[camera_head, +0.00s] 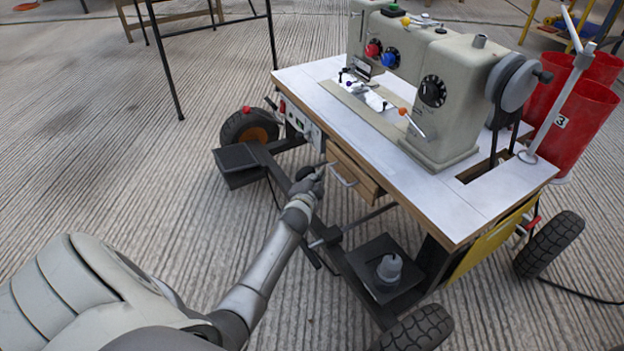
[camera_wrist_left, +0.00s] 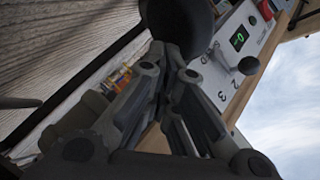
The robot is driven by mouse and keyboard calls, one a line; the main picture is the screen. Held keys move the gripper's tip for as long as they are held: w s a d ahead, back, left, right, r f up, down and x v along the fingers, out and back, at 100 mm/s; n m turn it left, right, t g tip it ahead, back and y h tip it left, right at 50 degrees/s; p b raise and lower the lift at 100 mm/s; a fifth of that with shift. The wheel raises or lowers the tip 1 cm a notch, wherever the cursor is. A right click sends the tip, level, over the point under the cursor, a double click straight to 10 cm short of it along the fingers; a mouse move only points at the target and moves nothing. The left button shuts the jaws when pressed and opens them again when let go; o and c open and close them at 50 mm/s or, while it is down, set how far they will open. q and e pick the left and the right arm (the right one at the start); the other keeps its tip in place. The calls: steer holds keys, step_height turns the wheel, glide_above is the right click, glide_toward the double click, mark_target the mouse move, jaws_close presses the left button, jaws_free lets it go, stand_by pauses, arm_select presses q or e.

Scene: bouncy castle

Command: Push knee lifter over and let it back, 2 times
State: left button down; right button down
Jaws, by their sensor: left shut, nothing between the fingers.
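The sewing machine (camera_head: 420,85) stands on a white-topped table (camera_head: 350,120) on a wheeled frame. My left gripper (camera_head: 318,172) is shut and empty, below the table's front edge beside the wooden drawer (camera_head: 352,172). A dark rounded pad, which looks like the knee lifter (camera_head: 303,173), shows right by the gripper. In the left wrist view the pad (camera_wrist_left: 180,22) is large and just beyond the closed fingertips (camera_wrist_left: 172,55); I cannot tell whether they touch. My right gripper is not in view.
A control panel (camera_head: 302,124) is on the table's front left; its green display (camera_wrist_left: 238,38) appears to read 0. A black tray with a grey cup (camera_head: 389,267) is on the lower frame. Red bins (camera_head: 580,115) stand at right.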

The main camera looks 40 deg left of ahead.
arm_select(q)
steer(key=shift+w+a, duration=0.25)
steer(key=shift+a, duration=0.35)
steer(key=shift+w+a, duration=0.25)
steer(key=shift+a, duration=0.3)
stand_by(1.1)
steer(key=s+d, duration=0.2)
steer(key=d, duration=0.3)
steer(key=shift+s+d+p, duration=0.25)
steer(key=shift+p, duration=0.05)
stand_by(0.5)
steer(key=shift+r, duration=0.1)
steer(key=shift+s+d+r, duration=0.1)
steer(key=shift+s+d, duration=0.2)
steer(key=shift+d, duration=0.45)
steer(key=shift+s+d+f, duration=0.1)
steer(key=shift+s+d, duration=0.2)
steer(key=shift+d, duration=0.5)
steer(key=shift+s+d+r, duration=0.1)
steer(key=shift+s+d, duration=0.2)
steer(key=shift+d, duration=0.45)
